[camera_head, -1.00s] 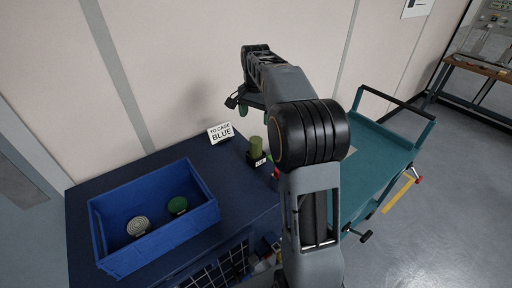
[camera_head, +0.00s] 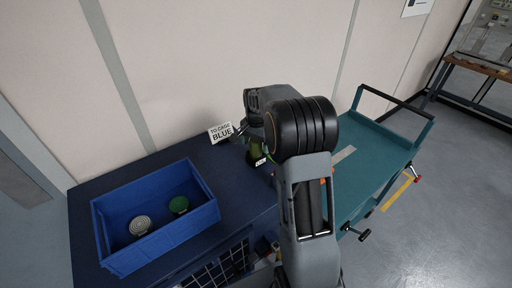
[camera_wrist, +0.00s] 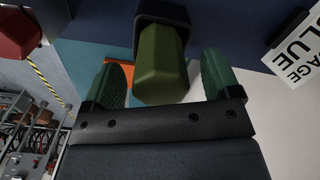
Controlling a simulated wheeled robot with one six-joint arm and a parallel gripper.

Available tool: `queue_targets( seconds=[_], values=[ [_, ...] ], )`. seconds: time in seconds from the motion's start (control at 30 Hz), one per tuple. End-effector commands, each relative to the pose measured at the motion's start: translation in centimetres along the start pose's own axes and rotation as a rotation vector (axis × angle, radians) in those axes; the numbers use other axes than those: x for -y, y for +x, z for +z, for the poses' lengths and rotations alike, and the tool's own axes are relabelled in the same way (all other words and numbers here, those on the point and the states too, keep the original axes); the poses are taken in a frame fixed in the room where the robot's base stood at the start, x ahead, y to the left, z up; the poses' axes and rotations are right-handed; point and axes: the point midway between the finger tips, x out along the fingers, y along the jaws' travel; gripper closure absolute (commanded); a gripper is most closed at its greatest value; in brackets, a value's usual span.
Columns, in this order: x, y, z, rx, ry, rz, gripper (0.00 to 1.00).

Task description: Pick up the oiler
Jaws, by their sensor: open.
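An olive-green upright piece with a dark base and a small label, which I take for the oiler (camera_head: 257,150), stands on the dark blue bench top near the wall. My arm partly covers it in the head view. In the wrist view the oiler (camera_wrist: 162,65) shows close up, between the two green fingers of my gripper (camera_wrist: 165,72). The gripper is open, with a finger on each side and gaps visible beside the piece. My gripper is mostly hidden behind the arm in the head view.
A blue crate (camera_head: 116,262) with a grey and a green round piece stands at the left of the bench. A "TO CAGE BLUE" sign (camera_head: 221,132) stands just left of the oiler. A teal cart (camera_head: 375,150) is at the right. A red thing (camera_wrist: 18,35) shows at the wrist view's upper left.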

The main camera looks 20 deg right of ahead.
Motion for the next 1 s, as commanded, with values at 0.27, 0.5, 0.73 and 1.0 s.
queue_targets(
  seconds=[0.27, 0.5, 0.73, 1.0],
  values=[
    [0.00, 0.68, 0.01, -0.001, 0.000, -0.001, 0.17],
    [0.00, 0.66, 0.01, -0.001, 0.000, -0.001, 0.33],
    [0.00, 0.64, 0.01, -0.001, 0.000, 0.000, 0.56],
    [0.00, 0.61, 0.00, -0.001, 0.000, -0.001, 0.71]
  ],
)
